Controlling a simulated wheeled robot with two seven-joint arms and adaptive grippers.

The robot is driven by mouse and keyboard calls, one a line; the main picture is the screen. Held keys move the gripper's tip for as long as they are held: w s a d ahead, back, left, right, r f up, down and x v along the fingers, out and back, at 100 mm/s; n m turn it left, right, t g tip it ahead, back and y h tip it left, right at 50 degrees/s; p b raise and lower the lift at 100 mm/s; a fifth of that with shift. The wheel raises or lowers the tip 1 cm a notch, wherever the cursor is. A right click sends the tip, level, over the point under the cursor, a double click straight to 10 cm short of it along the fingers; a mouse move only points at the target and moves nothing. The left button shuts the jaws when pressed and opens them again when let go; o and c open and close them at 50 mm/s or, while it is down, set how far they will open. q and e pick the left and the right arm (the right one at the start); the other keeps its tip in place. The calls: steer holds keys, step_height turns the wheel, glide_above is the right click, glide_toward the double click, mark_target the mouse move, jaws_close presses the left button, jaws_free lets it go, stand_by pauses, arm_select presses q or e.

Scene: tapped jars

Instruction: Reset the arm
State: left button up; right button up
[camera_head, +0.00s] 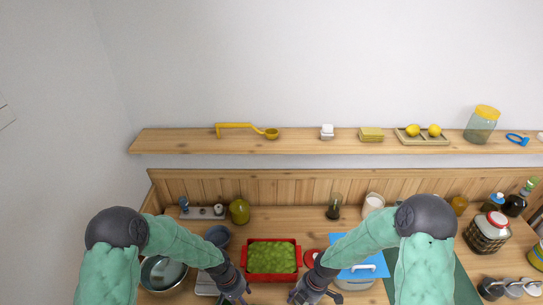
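My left gripper (238,298) hangs at the bottom of the view, just left of and in front of a red tray (297,256) of green pieces. My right gripper (298,297) hangs just right of and in front of the same tray. Both point down over the counter and are partly cut off by the lower edge. Their fingers are small and dark, so I cannot tell whether they are open or shut. I see no object clearly held in either. Both green-sleeved arms are bent, one on each side.
A metal bowl (150,281) stands at left. A blue board (370,266) lies near my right arm. The wall shelf (300,148) holds a yellow ladle (245,128), lemons (413,130) and a yellow-lidded jar (482,125).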

arm_select(q)
steer(key=s+a+f+n+h, duration=0.1)
steer(key=s+f, duration=0.3)
steer(key=s, duration=0.4)
steer(key=s+a+f+n, duration=0.1)
steer(key=s+f+n, duration=0.1)
steer(key=s+f, duration=0.35)
arm_select(e)
steer(key=s+d+f+m+y, duration=0.1)
steer(key=s+f+m, duration=0.3)
steer(key=s+m, duration=0.55)
steer(key=s+d+f+m, duration=0.1)
steer(key=s+f+m, duration=0.35)
steer(key=m, duration=1.05)
arm_select(q)
step_height(320, 180, down, 16)
steer(key=d+m+t+b, duration=0.1)
steer(key=d+b, duration=0.1)
steer(key=b, duration=1.7)
steer(key=shift+f+b, duration=0.15)
steer(key=shift+b, duration=0.15)
arm_select(e)
step_height(320, 180, down, 18)
steer(key=w+a+n+t, duration=0.1)
steer(key=a, duration=0.1)
steer(key=shift+w+r, duration=0.2)
steer(key=shift+w, duration=0.2)
